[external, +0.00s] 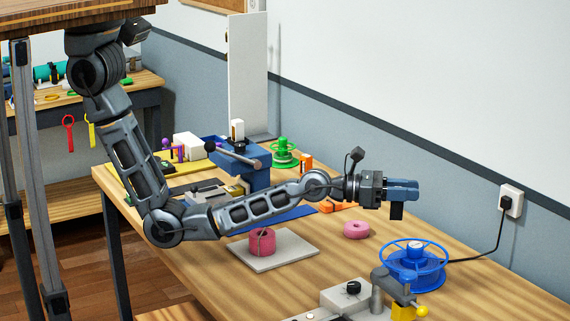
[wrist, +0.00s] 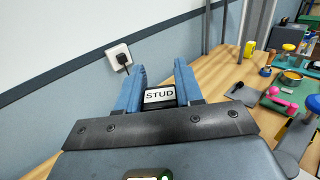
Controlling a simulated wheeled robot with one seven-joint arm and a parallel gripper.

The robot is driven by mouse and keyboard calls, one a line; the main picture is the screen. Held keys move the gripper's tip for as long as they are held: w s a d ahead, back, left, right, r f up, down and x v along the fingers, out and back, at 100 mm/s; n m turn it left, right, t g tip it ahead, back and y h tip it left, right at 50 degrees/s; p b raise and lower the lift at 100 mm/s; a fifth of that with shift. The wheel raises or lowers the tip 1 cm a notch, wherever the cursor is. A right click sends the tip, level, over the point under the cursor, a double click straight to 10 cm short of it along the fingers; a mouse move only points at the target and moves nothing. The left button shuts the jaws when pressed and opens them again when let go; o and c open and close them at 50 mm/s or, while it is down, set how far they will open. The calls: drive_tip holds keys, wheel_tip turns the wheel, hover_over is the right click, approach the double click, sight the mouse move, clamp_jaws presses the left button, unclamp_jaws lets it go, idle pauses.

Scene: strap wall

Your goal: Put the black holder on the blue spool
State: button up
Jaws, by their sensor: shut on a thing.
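My gripper (external: 404,190) is shut on the black holder (external: 396,212), which hangs below the blue fingers above the table. In the wrist view the holder (wrist: 160,97) sits between the two fingers, and its white label reads STUD. The blue spool (external: 413,277) stands on the table, below and a little right of my gripper in the external view, with clear space between the holder and the spool. The spool cannot be made out in the wrist view.
A pink ring (external: 356,230) lies left of the spool. A grey fixture (external: 350,297) with a yellow block (external: 403,312) stands in front. A red roll (external: 262,243) sits on a pale plate (external: 292,250). A wall socket (external: 511,201) has a black cable running down behind the spool.

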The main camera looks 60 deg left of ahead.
drive_tip(key=s+d+r+m+g+h, duration=0.1)
drive_tip(key=s+d+r, duration=0.15)
drive_tip(key=d, duration=0.45)
drive_tip(key=b, duration=0.3)
hover_over(422, 245)
wheel_tip(422, 245, down, 7)
drive_tip(key=shift+w+f+b, duration=0.1)
drive_tip(key=shift+f+b, duration=0.65)
drive_tip(key=shift+f, duration=1.4)
drive_tip(key=shift+f, duration=0.1)
drive_tip(key=o, duration=1.1)
drive_tip(key=v, duration=1.2)
drive_tip(key=shift+p, duration=0.4)
